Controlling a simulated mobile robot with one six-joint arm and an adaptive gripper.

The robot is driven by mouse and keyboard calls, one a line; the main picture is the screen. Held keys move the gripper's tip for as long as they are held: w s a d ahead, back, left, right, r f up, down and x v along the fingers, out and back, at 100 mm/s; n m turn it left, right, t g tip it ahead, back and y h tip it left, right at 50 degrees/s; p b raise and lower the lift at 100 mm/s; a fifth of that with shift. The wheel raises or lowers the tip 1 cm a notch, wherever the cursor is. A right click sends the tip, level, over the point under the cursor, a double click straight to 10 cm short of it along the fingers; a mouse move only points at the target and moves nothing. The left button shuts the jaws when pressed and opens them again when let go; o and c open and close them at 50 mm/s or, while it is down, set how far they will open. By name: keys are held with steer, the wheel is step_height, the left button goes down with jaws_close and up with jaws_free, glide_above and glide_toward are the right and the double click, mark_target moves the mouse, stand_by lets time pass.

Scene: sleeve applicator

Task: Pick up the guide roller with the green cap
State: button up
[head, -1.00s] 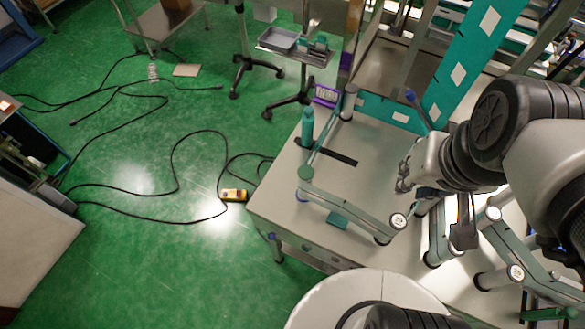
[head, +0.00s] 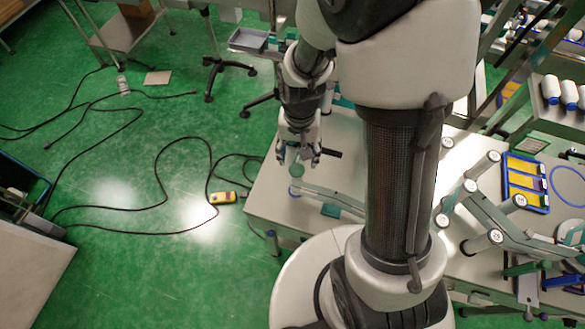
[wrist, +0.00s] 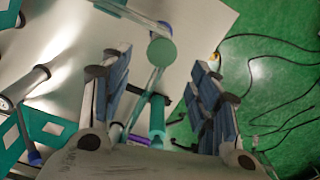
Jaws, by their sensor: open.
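The guide roller with the green cap (head: 296,170) stands upright near the table's left edge, at the end of a flat grey-green link arm. In the wrist view its round green cap (wrist: 162,52) shows between the fingertips, from above. My gripper (head: 297,159) points down over it in the head view. In the wrist view my gripper (wrist: 163,68) has its two fingers spread wide, with a gap on both sides of the cap. I cannot tell how far above the cap the fingertips are. The cap hides most of the roller's body.
The link arm (head: 335,196) runs right along the table (head: 262,214). Other rollers and links stand farther right. A yellow device (head: 222,197) and black cables lie on the green floor.

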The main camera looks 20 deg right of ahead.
mark_target(297, 176)
step_height(297, 176, down, 13)
steer(key=b, duration=0.3)
steer(key=shift+a+f, duration=0.15)
steer(key=c, duration=1.2)
steer(key=shift+w+r, duration=0.1)
steer(key=shift+r, duration=0.1)
steer(key=shift+c, duration=0.2)
